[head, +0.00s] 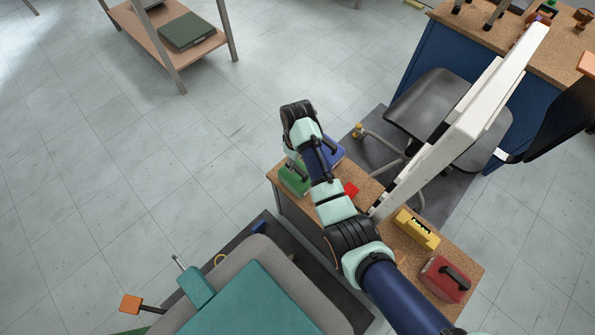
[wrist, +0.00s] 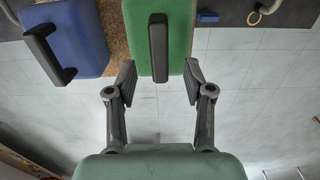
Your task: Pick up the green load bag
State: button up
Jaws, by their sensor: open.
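The green load bag (head: 294,181) sits at the left end of the cork-topped bench (head: 465,257) in the head view, partly hidden by my arm. In the wrist view the green bag (wrist: 178,35) is at the top centre, with its dark bar handle (wrist: 158,48) upright in the picture. My gripper (wrist: 159,78) is open and empty, with one finger to each side of the handle's lower end. I see no contact with the handle, and cannot tell the height gap.
A blue bag with a dark handle (wrist: 75,40) lies close left of the green one. A white panel (head: 465,125) rises behind the bench.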

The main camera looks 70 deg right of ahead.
aim_at(298, 168)
notch_tip(298, 168, down, 6)
jog(key=b, duration=0.4)
jog(key=shift+f, duration=0.1)
jog(key=shift+c, duration=0.7)
grip_shut()
jog(key=shift+r, duration=0.3)
